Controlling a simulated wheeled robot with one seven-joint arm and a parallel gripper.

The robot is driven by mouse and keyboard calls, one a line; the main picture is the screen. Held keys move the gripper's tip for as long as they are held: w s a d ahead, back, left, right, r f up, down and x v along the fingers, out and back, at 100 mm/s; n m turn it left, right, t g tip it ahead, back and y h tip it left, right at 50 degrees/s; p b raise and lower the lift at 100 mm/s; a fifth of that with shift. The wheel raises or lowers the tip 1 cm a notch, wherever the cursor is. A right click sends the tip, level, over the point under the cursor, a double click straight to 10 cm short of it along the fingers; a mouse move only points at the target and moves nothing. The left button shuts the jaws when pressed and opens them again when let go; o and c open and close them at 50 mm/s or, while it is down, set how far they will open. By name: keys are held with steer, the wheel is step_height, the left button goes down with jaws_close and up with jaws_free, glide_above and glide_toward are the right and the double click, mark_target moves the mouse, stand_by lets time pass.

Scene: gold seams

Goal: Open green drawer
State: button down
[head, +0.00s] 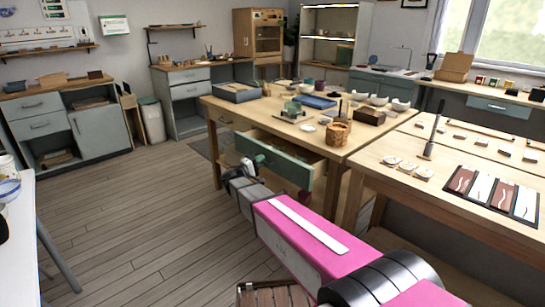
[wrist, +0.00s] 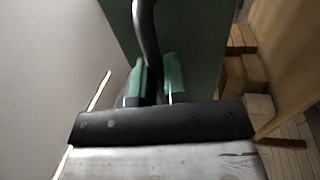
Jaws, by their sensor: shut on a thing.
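The green drawer (head: 299,172) is in the large wooden table in the head view. It stands partly pulled out, with its pale inside showing behind the green front. Its green front also fills the top middle of the wrist view (wrist: 200,40). My gripper (head: 258,160) is at the drawer front in the head view. In the wrist view the fingers of my gripper (wrist: 158,82) are on either side of the dark curved handle (wrist: 147,40) and shut on it. The fingertips' contact with the handle is partly hidden.
A second wooden table (head: 440,165) with tiles stands close on the right. Wooden blocks (wrist: 240,75) show at the right in the wrist view. The floor (head: 130,215) at left is clear.

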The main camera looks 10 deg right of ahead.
steer(key=r+v, duration=0.2)
steer(key=v, duration=1.1)
steer(key=shift+s+a+r, duration=0.2)
steer(key=shift+a, duration=0.05)
steer(key=c, duration=1.2)
jaws_free()
steer(key=v, duration=1)
steer(key=shift+s+a, duration=0.25)
steer(key=shift+a, duration=0.05)
steer(key=shift+f, duration=0.1)
